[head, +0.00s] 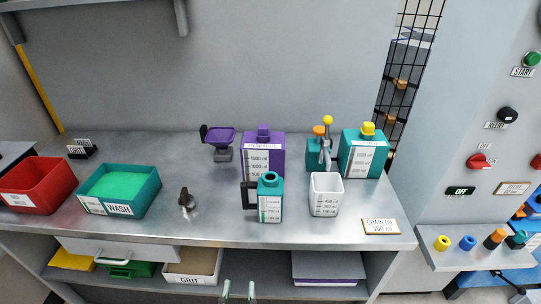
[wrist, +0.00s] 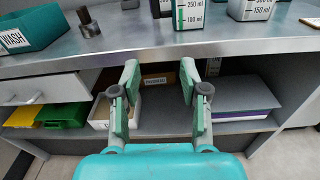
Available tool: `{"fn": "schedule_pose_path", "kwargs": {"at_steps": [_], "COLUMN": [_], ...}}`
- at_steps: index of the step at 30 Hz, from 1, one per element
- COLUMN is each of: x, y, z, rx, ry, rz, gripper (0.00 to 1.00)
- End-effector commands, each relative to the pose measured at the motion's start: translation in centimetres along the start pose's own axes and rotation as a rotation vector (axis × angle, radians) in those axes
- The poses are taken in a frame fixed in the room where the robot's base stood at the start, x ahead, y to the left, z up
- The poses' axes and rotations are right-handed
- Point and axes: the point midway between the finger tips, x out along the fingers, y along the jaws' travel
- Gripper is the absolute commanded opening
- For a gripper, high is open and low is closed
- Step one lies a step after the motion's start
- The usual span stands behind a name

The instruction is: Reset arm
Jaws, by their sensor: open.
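My gripper (wrist: 160,88) is open and empty, its two green-padded fingers apart in front of the lower shelf and below the bench edge in the wrist view. In the head view only the fingertips of my gripper (head: 239,291) show at the bottom edge, in front of the bench. Nothing is between the fingers. The rest of the arm is out of the head view.
The metal bench top (head: 340,230) holds a red bin (head: 38,184), a teal WASH bin (head: 121,189), a dark fitting (head: 186,203), a teal jug (head: 270,197), a white cup (head: 326,195) and purple (head: 263,158) and teal (head: 363,155) containers. A drawer (wrist: 45,87) is beneath.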

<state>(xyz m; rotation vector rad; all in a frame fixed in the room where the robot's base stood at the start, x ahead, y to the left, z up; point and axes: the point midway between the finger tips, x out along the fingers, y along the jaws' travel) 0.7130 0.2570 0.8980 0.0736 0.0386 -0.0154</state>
Motion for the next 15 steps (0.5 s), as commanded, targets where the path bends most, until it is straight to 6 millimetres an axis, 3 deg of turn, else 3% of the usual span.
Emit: {"fn": "schedule_pose_path", "kwargs": {"at_steps": [8,15], "x": [-0.4,-2.1], "y": [-3.5,-8.3], "z": [-2.8,-6.3], "rx": [0.152,0.405], "ry": [0.075,0.186], "rz": [0.023,0.031], "gripper": [0.44,0.44]}}
